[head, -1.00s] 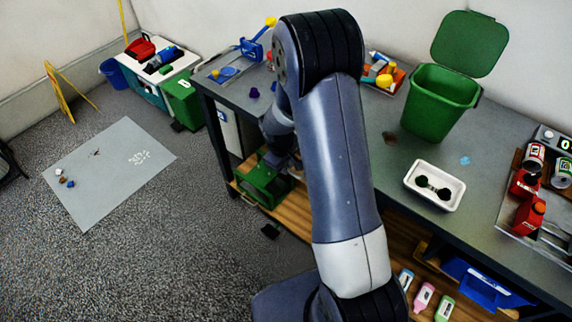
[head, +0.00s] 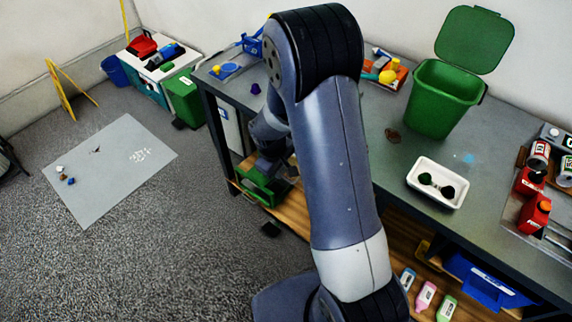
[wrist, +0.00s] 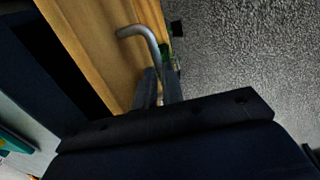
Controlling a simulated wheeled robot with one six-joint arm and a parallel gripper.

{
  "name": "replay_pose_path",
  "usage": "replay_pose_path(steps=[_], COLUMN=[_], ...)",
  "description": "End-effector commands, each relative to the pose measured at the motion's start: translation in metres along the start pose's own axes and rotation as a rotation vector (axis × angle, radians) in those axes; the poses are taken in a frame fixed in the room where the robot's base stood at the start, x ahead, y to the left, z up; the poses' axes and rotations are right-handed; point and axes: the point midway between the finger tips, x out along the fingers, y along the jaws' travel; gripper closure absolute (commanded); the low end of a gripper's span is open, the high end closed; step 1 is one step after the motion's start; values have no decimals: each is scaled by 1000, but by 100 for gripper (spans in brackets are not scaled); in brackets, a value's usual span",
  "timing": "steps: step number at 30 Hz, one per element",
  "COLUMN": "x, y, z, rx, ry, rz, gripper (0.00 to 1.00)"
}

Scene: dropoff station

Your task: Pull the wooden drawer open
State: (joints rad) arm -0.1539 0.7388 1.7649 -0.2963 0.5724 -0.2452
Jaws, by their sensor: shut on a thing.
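The wooden drawer front (wrist: 95,45) fills the upper left of the wrist view, with visible wood grain. A curved grey metal handle (wrist: 140,32) stands out from it. My gripper (wrist: 159,82) is shut on the lower part of this handle, with its dark fingers on either side of the bar. In the head view my arm hides most of the gripper and the drawer, so I cannot tell there how far the drawer stands out.
A green crate (head: 262,192) sits on the wooden lower shelf (head: 295,215) near my wrist. The grey bench (head: 395,150) carries a green bin (head: 440,100) and a white tray (head: 418,188). Open carpet lies left of the bench, with a grey mat (head: 110,180).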

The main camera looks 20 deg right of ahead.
Motion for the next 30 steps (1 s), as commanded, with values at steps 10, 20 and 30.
replay_pose_path(steps=[10,20,30], x=[-14,-29,-37], y=[-94,-170,-207], z=[-2,-2,-3], rx=[-10,-7,-2], ry=[3,2,-1], rz=[1,1,0], gripper=[100,100,100])
